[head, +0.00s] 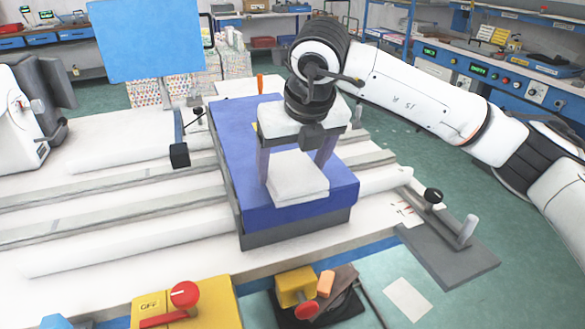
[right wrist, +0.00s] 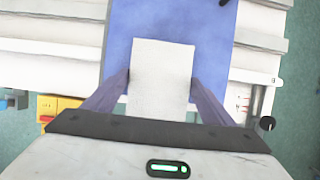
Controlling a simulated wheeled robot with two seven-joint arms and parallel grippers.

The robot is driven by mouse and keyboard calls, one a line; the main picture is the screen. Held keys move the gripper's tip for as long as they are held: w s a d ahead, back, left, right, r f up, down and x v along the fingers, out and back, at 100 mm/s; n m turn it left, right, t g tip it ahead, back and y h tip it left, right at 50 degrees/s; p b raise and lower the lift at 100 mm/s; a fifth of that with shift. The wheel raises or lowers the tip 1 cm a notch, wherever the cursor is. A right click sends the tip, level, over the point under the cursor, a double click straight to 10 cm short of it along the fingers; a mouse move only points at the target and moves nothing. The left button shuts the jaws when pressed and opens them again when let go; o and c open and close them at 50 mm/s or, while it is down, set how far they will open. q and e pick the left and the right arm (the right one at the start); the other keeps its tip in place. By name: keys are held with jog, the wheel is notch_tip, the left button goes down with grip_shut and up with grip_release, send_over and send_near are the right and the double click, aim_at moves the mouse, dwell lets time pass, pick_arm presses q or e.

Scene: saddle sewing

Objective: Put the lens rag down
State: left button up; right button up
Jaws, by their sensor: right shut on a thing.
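The lens rag (head: 298,178) is a white folded square cloth, over the near part of a blue-topped block (head: 235,140). My right gripper (head: 297,168) points down with its two fingers on either side of the rag, shut on it. The right wrist view shows the rag (right wrist: 161,75) between the two fingers (right wrist: 160,82), with blue surface around it. I cannot tell whether the rag's underside touches the blue top. My left gripper is not in view.
The block lies across pale rails (head: 100,205). A yellow box with a red knob (head: 184,295) and a yellow-red device (head: 297,287) stand at the front. A grey plate with a lever (head: 450,252) is at right. The far blue top is mostly clear, near an orange-handled tool (head: 260,84).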

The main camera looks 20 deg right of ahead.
jog(key=shift+f, duration=0.65)
jog(key=shift+f, duration=0.15)
jog(key=o, duration=0.9)
